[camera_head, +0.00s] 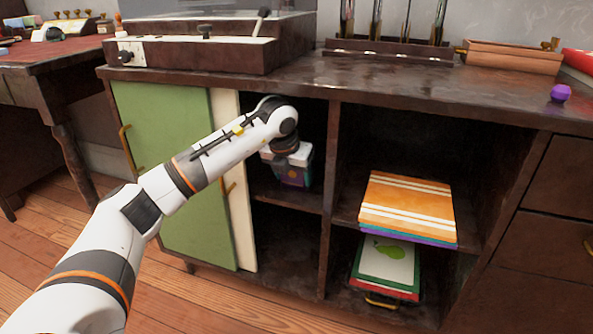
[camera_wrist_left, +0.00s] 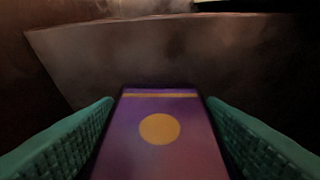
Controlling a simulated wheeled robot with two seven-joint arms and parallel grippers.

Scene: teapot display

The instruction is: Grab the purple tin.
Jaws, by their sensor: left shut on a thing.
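The purple tin (camera_wrist_left: 158,150) shows in the left wrist view, with a yellow disc and a yellow stripe on its face. It stands between the two green finger pads of my left gripper (camera_wrist_left: 160,140), which is shut on it. In the head view my left arm reaches into the upper left compartment of the cabinet. There the purple tin (camera_head: 296,176) shows only in part, below the white gripper body. My right gripper is in neither view.
A shelf board (camera_head: 290,197) lies under the tin and a divider (camera_head: 327,200) stands to its right. The green door (camera_head: 170,165) is at the left. Orange-striped books (camera_head: 407,205) lie in the compartment to the right. A small purple object (camera_head: 561,93) sits on the cabinet top.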

